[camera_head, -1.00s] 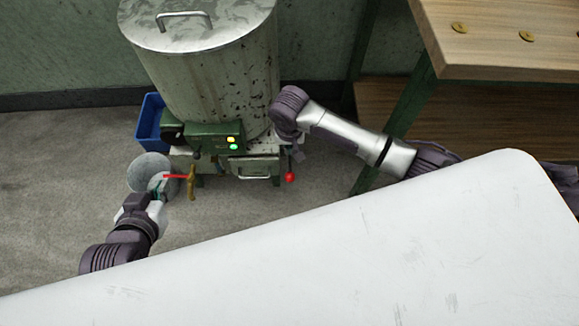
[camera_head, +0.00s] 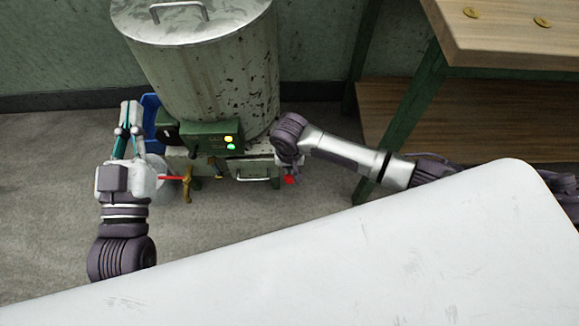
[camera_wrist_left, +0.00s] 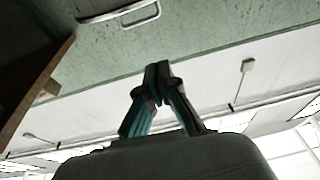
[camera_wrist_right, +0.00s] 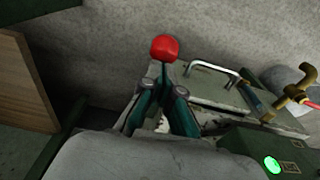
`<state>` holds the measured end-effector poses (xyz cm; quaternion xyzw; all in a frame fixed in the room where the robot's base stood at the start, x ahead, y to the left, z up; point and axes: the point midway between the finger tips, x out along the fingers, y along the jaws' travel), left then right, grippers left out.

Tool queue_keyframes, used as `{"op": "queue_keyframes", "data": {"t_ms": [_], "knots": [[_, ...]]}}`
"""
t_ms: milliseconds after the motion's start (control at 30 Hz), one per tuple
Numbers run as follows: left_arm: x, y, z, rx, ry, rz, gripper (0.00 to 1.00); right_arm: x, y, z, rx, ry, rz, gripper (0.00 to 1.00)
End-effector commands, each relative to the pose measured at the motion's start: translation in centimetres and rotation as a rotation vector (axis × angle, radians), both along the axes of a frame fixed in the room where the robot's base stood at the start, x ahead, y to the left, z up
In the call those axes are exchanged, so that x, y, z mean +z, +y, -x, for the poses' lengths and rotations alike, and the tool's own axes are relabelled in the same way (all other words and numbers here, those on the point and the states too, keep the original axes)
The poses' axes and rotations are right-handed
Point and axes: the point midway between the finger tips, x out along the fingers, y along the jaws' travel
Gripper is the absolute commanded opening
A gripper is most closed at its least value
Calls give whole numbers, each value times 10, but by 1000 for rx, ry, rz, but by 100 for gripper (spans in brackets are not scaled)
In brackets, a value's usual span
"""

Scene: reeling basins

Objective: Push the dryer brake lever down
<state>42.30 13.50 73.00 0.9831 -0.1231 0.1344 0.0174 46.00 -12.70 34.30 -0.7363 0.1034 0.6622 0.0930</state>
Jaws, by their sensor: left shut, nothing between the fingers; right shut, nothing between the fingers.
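The dryer is a tall speckled metal drum (camera_head: 205,80) with a lid, on a low base. A red ball knob (camera_head: 289,180) on a lever sticks out at the base's right front; it also shows in the right wrist view (camera_wrist_right: 165,47). My right gripper (camera_wrist_right: 162,82) is shut and empty, its fingertips close to this knob; I cannot tell whether they touch. In the head view its fingers are mostly hidden behind its wrist. My left gripper (camera_head: 131,108) is shut and empty, raised left of the dryer, fingers pointing away from me.
A green control box (camera_head: 212,138) with lit lamps sits on the dryer's front. A brass tap (camera_head: 187,185) with a red handle is at its left, near a blue bin (camera_head: 151,115). A white surface (camera_head: 330,260) fills the foreground. A wooden bench (camera_head: 500,35) stands at the right.

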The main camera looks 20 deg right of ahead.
Motion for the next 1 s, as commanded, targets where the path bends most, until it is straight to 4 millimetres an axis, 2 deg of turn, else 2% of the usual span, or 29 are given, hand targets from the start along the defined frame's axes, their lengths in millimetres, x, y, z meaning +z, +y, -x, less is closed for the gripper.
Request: {"op": "queue_keyframes", "data": {"t_ms": [433, 567, 767, 867, 1000], "knots": [[0, 0, 0, 0, 3, -1, 0, 0, 0, 1, -1, -1, 0, 0], [-9, 1, -2, 4, 64, -17, 0, 0, 0, 1, -1, -6, 3, 0], [-44, 6, -3, 17, 274, -72, 0, -1, 2, 4, -1, -23, 7, 0], [-70, 12, 2, 27, 429, -111, 0, -4, 2, 7, -2, -35, 11, 0], [-110, 23, 21, 41, 675, -170, 0, -7, 3, 9, -2, -60, 17, 0]]}}
